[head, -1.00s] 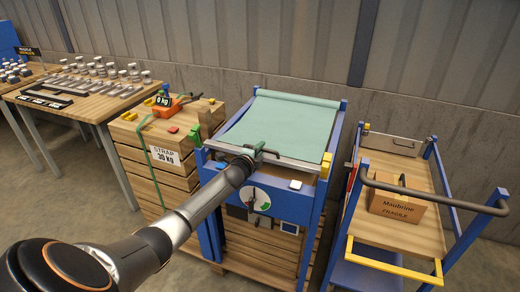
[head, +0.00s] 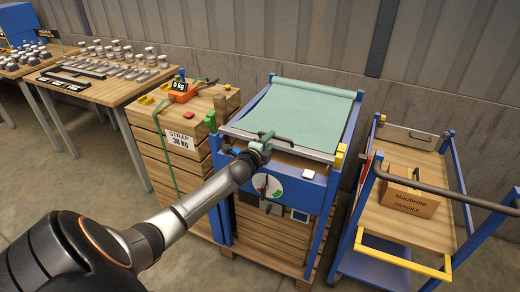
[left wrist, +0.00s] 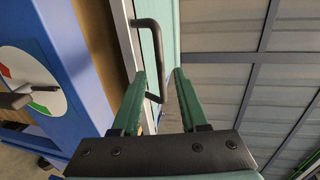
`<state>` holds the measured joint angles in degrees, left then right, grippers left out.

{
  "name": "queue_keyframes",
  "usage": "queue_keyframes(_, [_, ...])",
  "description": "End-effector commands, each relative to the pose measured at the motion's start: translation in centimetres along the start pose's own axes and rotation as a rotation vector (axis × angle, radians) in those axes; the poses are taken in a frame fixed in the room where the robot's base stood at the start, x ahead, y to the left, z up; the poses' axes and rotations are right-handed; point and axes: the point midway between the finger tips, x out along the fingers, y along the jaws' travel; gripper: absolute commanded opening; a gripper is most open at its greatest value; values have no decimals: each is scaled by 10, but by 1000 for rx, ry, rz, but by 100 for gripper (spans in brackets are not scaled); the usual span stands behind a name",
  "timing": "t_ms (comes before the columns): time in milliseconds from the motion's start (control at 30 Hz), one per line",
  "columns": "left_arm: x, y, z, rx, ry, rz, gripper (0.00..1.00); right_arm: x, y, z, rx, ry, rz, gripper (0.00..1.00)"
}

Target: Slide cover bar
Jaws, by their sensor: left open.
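The cover bar (head: 308,153) is a pale metal strip across the front edge of the green cover (head: 305,112) on the blue-framed cabinet. A dark bent handle (head: 283,138) sits on the bar; it also shows in the left wrist view (left wrist: 156,45). My left gripper (head: 266,139) is at the handle in the head view. In the left wrist view my left gripper (left wrist: 160,72) is open, with green fingers apart. The near end of the handle appears between them; I cannot tell whether they touch it. My right gripper is not in view.
A cart with a cardboard box (head: 411,199) stands right. A wall is behind.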

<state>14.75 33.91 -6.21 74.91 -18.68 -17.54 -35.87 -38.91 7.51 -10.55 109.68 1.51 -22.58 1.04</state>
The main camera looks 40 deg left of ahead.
Motion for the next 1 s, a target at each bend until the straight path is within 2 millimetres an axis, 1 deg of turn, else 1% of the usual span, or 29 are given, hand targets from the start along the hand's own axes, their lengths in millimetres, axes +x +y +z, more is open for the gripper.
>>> queue_keyframes(33, [-9,0,0,2,0,1,43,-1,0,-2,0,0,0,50])
queue_keyframes(300, [-50,0,0,2,1,1,43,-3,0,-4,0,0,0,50])
queue_keyframes(500, [-72,0,0,1,0,0,43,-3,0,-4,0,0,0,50])
queue_keyframes(700, [-80,0,0,1,-1,0,43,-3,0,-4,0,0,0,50])
queue_keyframes(1000, [-80,0,0,0,-1,0,43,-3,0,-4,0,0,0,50])
